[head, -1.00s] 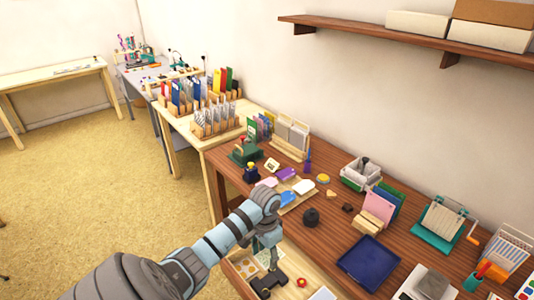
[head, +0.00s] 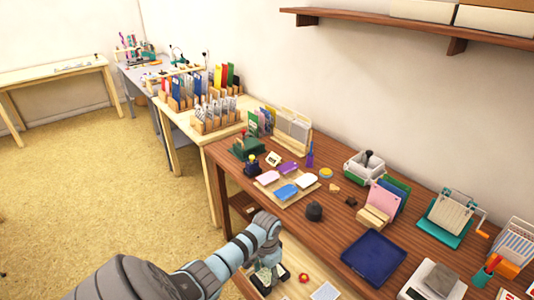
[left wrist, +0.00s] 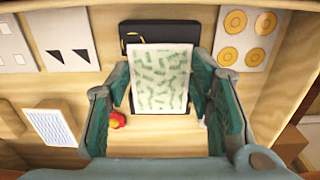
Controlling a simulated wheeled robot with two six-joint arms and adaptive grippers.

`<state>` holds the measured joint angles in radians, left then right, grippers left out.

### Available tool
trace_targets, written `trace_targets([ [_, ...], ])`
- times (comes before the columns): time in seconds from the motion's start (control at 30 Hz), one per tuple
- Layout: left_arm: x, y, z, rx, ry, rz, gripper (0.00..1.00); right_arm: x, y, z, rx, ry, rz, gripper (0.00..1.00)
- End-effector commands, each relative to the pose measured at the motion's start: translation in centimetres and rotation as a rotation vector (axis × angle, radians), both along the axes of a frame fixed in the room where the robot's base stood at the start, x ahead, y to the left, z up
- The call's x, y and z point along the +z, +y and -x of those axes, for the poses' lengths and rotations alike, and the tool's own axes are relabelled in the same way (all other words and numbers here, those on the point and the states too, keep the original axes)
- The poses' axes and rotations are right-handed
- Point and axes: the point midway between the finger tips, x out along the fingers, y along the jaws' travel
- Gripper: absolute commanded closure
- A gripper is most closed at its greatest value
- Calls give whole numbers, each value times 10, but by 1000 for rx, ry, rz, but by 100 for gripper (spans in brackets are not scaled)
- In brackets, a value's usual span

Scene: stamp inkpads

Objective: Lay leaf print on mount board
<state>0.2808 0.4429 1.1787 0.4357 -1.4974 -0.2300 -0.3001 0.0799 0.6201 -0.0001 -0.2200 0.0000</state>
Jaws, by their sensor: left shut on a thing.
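The leaf print (left wrist: 160,78) is a pale card with small green leaf marks, in the middle of the left wrist view. My left gripper (left wrist: 165,108) is shut on it, with a teal-padded finger at each side of the card. In the head view this gripper (head: 268,277) is low at the bottom, over the pale wooden drawer or tray at the table's front. A black panel (left wrist: 132,32) with a pale curved mark lies behind the print; I cannot tell whether it is the mount board or whether they touch. My right gripper is not in view.
Beside the black panel are a triangle card (left wrist: 68,38), a card with ochre rings (left wrist: 246,40) and a striped card (left wrist: 62,130). A small red object (left wrist: 117,120) is near the left finger. Coloured inkpads (head: 287,192), a black round object (head: 314,211) and a blue tray (head: 373,257) stand on the table.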

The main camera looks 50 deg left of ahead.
Motion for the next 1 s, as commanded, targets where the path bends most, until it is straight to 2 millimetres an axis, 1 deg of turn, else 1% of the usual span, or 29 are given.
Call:
trace_targets([
  [0.13,-5,0,0,0,1,1,66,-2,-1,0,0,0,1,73],
  [0.27,-6,0,0,0,0,0,66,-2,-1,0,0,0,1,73],
  [0.3,-6,0,0,0,1,0,46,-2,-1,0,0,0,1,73],
  [0.4,-6,0,0,0,1,0,33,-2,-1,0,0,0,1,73],
  [0.67,-5,0,0,0,1,0,33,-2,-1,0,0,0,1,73],
  [0.73,-2,0,0,0,0,0,33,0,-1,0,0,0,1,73],
  [0.77,1,0,0,0,0,-1,33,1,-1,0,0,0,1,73],
  [0.87,21,1,-1,-1,-2,-2,33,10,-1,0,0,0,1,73],
  [1.0,63,1,-1,-1,-3,-3,33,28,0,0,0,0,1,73],
])
